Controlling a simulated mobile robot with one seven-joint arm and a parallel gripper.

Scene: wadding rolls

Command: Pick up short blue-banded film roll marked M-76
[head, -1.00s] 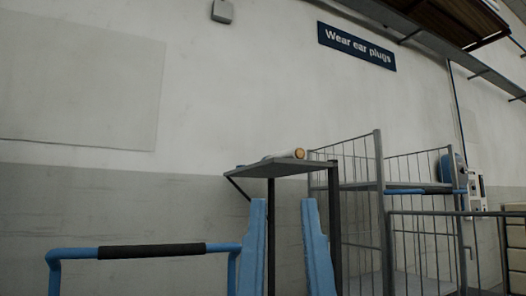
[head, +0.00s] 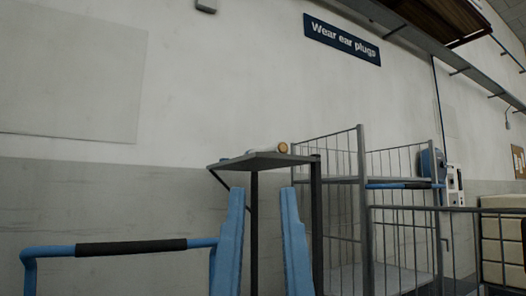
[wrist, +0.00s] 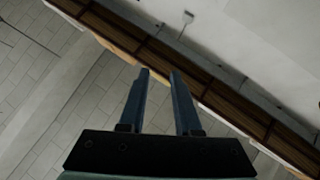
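A pale roll (head: 268,151) with a tan round end lies on its side on a small grey raised shelf (head: 236,163) against the wall. Only its edge shows over the shelf top; I see no blue band or M-76 mark, so I cannot tell whether it is the named roll. My gripper (head: 262,192) shows two blue fingers, in front of and below the shelf top in the head view. In the wrist view my gripper (wrist: 159,74) is open, with nothing between the fingers and no roll in sight.
Grey wire-sided cages (head: 340,190) stand right of the shelf. A blue bar with a black grip (head: 130,247) crosses the lower left. Cream stacked blocks (head: 500,240) are at the far right.

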